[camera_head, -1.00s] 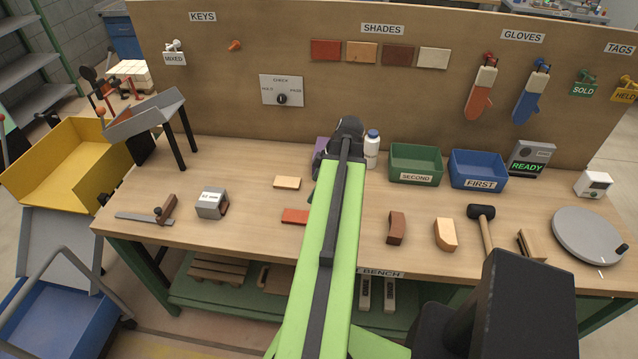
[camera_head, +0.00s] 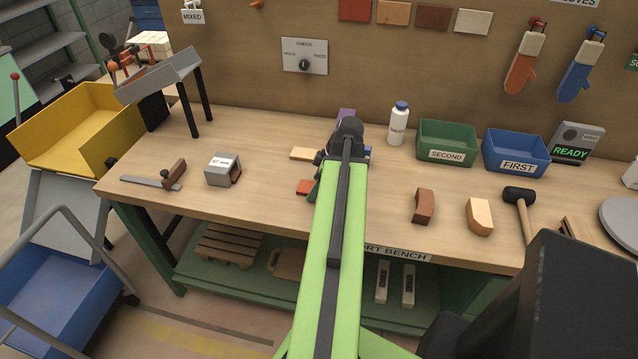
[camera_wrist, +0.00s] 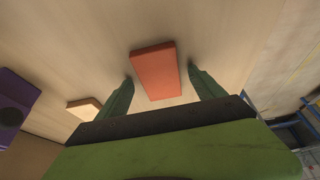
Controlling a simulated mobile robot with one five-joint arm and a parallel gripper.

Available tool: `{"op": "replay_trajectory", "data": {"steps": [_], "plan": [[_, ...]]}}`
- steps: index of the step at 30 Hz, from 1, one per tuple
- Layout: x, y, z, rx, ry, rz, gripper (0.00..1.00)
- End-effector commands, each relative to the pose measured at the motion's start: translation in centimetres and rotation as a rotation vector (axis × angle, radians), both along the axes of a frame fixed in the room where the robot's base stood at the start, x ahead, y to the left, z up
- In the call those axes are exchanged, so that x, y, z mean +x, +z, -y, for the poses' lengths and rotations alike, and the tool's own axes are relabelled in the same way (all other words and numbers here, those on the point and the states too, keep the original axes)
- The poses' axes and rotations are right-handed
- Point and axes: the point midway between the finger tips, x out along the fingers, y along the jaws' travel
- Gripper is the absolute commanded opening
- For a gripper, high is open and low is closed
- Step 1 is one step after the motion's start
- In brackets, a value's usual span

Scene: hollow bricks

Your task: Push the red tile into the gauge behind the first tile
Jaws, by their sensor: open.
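The red tile (camera_head: 304,187) lies flat on the bench, its right part hidden by my arm in the head view. In the wrist view the red tile (camera_wrist: 155,70) lies between the two green fingers of my gripper (camera_wrist: 159,77). My gripper is open, with a gap between the tile and each finger. The gauge (camera_head: 222,170) is a grey block with a white label, left of the tile on the bench. Something reddish-brown shows in its right-hand opening; I cannot tell how deep it sits.
A pale tile (camera_head: 303,154) lies behind the red one, and a purple object (camera_head: 346,115) stands farther back. A tool with a wooden handle (camera_head: 174,174) lies left of the gauge. Bench between gauge and red tile is clear. Green (camera_head: 446,143) and blue (camera_head: 516,153) bins stand right.

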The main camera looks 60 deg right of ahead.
Motion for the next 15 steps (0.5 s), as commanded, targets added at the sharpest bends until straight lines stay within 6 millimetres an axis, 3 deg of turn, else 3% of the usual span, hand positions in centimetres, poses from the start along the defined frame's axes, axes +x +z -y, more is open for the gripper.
{"op": "replay_trajectory", "data": {"steps": [3, 15], "plan": [[-0.01, 0.07, 0.01, 0.0, 0.0, 0.0, 0.78], [-0.05, 0.06, 0.04, 0.0, -0.001, 0.0, 0.26]]}}
